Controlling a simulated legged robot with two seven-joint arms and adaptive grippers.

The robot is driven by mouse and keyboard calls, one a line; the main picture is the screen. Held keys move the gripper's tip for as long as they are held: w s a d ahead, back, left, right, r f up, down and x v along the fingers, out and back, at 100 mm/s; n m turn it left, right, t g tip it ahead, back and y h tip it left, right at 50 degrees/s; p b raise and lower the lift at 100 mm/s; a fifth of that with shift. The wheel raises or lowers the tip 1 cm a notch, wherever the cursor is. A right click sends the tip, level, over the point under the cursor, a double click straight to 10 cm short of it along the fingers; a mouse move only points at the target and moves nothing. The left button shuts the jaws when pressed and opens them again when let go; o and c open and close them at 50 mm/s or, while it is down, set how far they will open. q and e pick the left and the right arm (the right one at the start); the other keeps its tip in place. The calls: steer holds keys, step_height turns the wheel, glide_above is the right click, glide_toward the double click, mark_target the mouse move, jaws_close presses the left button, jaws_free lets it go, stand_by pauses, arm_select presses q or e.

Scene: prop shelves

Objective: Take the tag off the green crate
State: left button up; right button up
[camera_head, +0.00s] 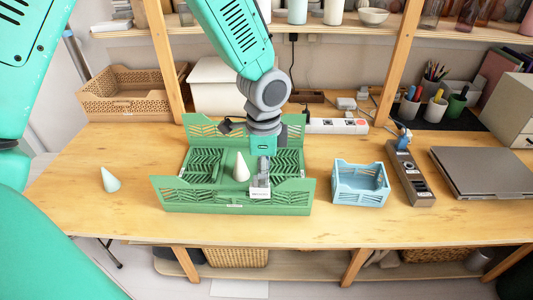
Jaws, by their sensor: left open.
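The green crate (180,199) stands on the wooden table, with slatted walls and a white cone (241,168) inside it. A small pale tag (260,193) with dark print sits at the top edge of the crate's front wall, right of its middle. My left gripper (262,180) points down over the crate, with its fingertips at the upper part of the tag. It is open; whether the fingers touch the tag cannot be told. My right gripper is not in view.
A second white cone (110,180) stands on the table left of the crate. A small blue crate (358,196) is to the right, then a grey control strip (411,177) and a closed laptop (484,172). A power strip (337,126) lies behind. The table front is clear.

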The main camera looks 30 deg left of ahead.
mark_target(257, 185)
arm_select(q)
steer(key=f, duration=0.1)
steer(key=a+f, duration=0.1)
steer(key=f, duration=0.1)
steer(key=a+f, duration=0.1)
steer(key=f, duration=0.1)
steer(key=shift+s+a+f, duration=0.1)
steer(key=shift+s+f, duration=0.1)
steer(key=shift+f, duration=0.3)
steer(key=shift+w+d, duration=0.1)
steer(key=shift+d, duration=0.85)
steer(key=c, duration=0.7)
steer(key=shift+a, duration=0.15)
jaws_close()
steer(key=shift+a+f, duration=0.1)
steer(key=shift+a, duration=0.35)
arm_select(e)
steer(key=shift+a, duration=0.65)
